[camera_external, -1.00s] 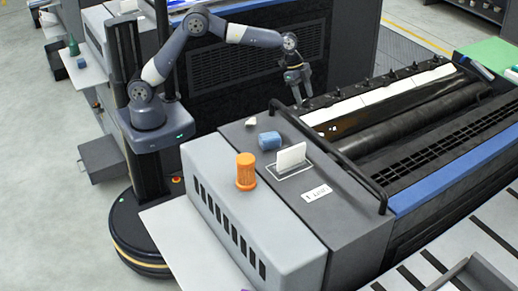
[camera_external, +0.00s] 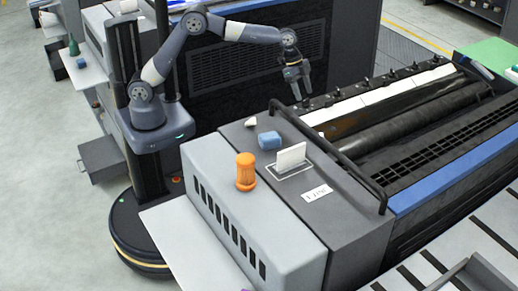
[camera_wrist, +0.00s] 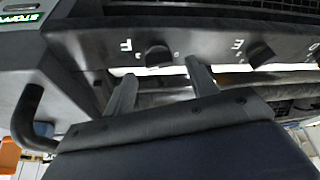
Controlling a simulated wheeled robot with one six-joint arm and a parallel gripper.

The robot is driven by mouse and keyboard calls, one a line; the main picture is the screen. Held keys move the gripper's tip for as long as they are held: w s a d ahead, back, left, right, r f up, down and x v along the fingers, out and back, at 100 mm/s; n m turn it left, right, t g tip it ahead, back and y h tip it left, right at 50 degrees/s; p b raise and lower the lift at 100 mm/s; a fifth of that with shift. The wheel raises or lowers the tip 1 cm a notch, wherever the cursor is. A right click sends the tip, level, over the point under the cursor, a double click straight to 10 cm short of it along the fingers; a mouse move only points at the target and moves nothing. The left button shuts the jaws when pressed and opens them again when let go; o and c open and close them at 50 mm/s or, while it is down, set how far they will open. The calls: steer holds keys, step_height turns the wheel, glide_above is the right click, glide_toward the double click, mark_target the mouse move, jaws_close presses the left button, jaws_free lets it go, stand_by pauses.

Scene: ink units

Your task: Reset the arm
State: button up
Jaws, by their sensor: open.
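My gripper (camera_external: 302,90) hangs at the end of the bent arm, fingers down, above the back edge of the ink unit (camera_external: 345,195). Its two fingers are apart with nothing between them. In the wrist view the fingers of my gripper (camera_wrist: 163,88) point toward a dark panel (camera_wrist: 200,50) with black knobs and white letters, F and E among them. I cannot tell whether the fingertips touch anything.
A black rail (camera_external: 335,160) rises along the unit's edge. Rollers (camera_external: 430,125) lie to the right. Grey floor (camera_external: 40,200) is clear at left.

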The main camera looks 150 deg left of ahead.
steer(key=v, duration=0.9)
steer(key=x, duration=1.1)
steer(key=shift+d+f, duration=0.1)
steer(key=shift+w+f, duration=0.2)
steer(key=shift+f, duration=0.05)
steer(key=shift+s+n+y, duration=0.1)
steer(key=shift+n+y, duration=0.2)
steer(key=shift+n, duration=0.5)
steer(key=shift+d+n+g+y+b, duration=0.1)
steer(key=shift+n+g+y+b, duration=0.4)
steer(key=shift+n, duration=0.7)
steer(key=shift+w+d+n+g+y+b, duration=0.1)
steer(key=shift+n+g+y+b, duration=0.2)
steer(key=shift+n+b, duration=0.6)
steer(key=shift+w+n+g+y+b, duration=0.15)
steer(key=shift+n+g+b, duration=0.25)
steer(key=shift+n, duration=1)
steer(key=shift+r, duration=0.25)
steer(key=v, duration=1.1)
steer(key=w+d+m, duration=0.1)
steer(key=d, duration=0.6)
steer(key=shift+w+d+f, duration=0.15)
steer(key=shift+f, duration=0.15)
steer(key=shift+o, duration=0.5)
steer(key=shift+h, duration=0.25)
